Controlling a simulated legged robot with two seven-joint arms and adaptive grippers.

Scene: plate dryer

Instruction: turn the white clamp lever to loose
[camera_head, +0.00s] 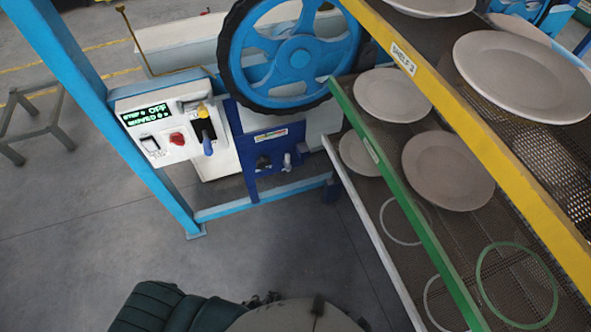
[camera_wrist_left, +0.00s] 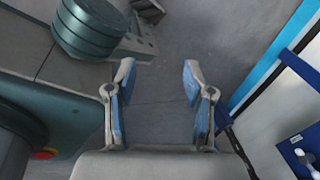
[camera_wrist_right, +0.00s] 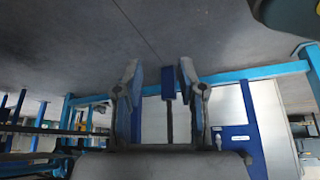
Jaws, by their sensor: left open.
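The white clamp lever (camera_head: 287,161) is a small pale handle on the dark blue panel (camera_head: 250,178) below the big handwheel in the head view. A pale handle (camera_wrist_left: 308,160) also shows at the lower right edge of the left wrist view, on blue. My left gripper (camera_wrist_left: 159,70) is open and empty over grey floor, apart from the lever. My right gripper (camera_wrist_right: 158,72) is open with nothing seen held. The blue panel (camera_wrist_right: 236,158) lies beyond and right of its fingers. I cannot tell the lever's setting.
A blue handwheel (camera_head: 293,58) with a black rim stands above the panel. Left of it is a white control box (camera_head: 178,138) with a green display, a red button and a switch. Racks with plates (camera_head: 448,170) fill the right side. Open floor (camera_head: 260,240) lies in front.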

